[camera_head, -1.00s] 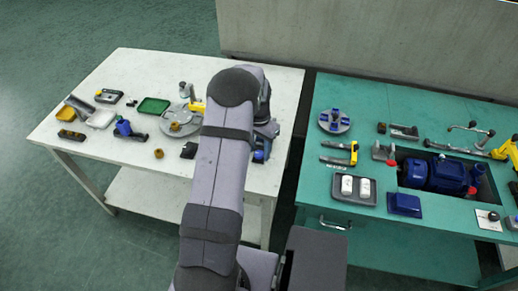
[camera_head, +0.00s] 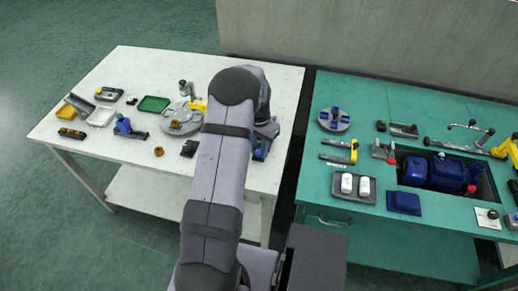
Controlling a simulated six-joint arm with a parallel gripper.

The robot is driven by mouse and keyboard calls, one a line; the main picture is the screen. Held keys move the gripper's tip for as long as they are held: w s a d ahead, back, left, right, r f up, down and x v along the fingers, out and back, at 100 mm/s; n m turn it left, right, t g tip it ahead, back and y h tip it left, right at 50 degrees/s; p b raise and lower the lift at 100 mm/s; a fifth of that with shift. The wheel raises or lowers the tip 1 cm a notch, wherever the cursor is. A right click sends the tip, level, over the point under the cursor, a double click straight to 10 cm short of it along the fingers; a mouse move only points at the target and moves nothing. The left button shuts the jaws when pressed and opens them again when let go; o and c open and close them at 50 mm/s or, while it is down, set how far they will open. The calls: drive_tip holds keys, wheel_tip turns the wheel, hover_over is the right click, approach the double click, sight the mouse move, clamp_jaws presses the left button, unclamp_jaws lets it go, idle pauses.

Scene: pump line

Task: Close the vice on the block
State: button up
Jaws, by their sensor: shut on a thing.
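A blue and grey device (camera_head: 261,148), perhaps the vice, shows only in part at the right of the white table, beside my arm. The arm covers much of that spot, and I cannot make out a block or the vice's jaws. The end of my arm with my gripper (camera_head: 267,130) reaches down just above and against this device. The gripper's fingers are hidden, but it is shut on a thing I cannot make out. Another blue device with a dark grey base (camera_head: 127,128) stands at the left of the white table.
The white table (camera_head: 225,170) also holds a round grey plate (camera_head: 187,128), a green tray (camera_head: 153,104), a dark block (camera_head: 190,148) and small parts. The teal bench (camera_head: 310,190) at right holds a tray of white pieces (camera_head: 354,187) and a recess with blue pump parts (camera_head: 431,173).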

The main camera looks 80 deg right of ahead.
drive_tip(key=n+b, duration=0.1)
drive_tip(key=n, duration=1.1)
drive_tip(key=shift+b, duration=0.3)
idle(0.4)
drive_tip(key=o, duration=1)
drive_tip(key=shift+r, duration=0.1)
drive_tip(key=shift+d, duration=0.1)
